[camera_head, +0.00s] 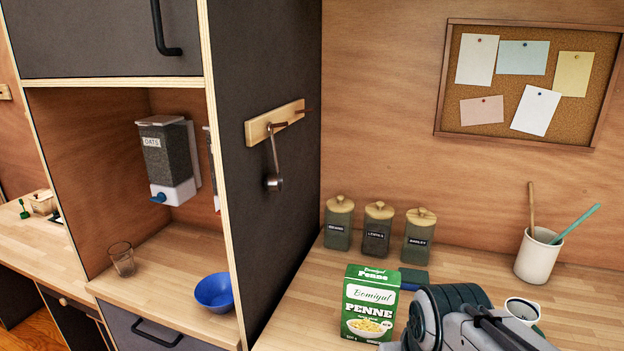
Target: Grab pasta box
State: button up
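The pasta box (369,303) is a green and white carton marked "PENNE", with a picture of pasta low on its front. It stands upright on the wooden counter, right of the dark cabinet side. Grey and black links of my arm rise from the bottom edge just right of the box. In the picture they come close to its lower right edge; I cannot tell whether they touch it. My gripper's fingers do not show.
Three lidded jars (376,229) stand behind the box by the wall. A dark flat item (412,277) lies behind the box. A white utensil pot (537,256) and a small white cup (522,310) are at right. A blue bowl (214,292) and glass (122,258) sit in the left niche.

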aim_at(369, 298)
jog(key=z, duration=1.3)
jog(key=k, duration=1.05)
jog(key=u, duration=1.15)
jog(key=i, duration=1)
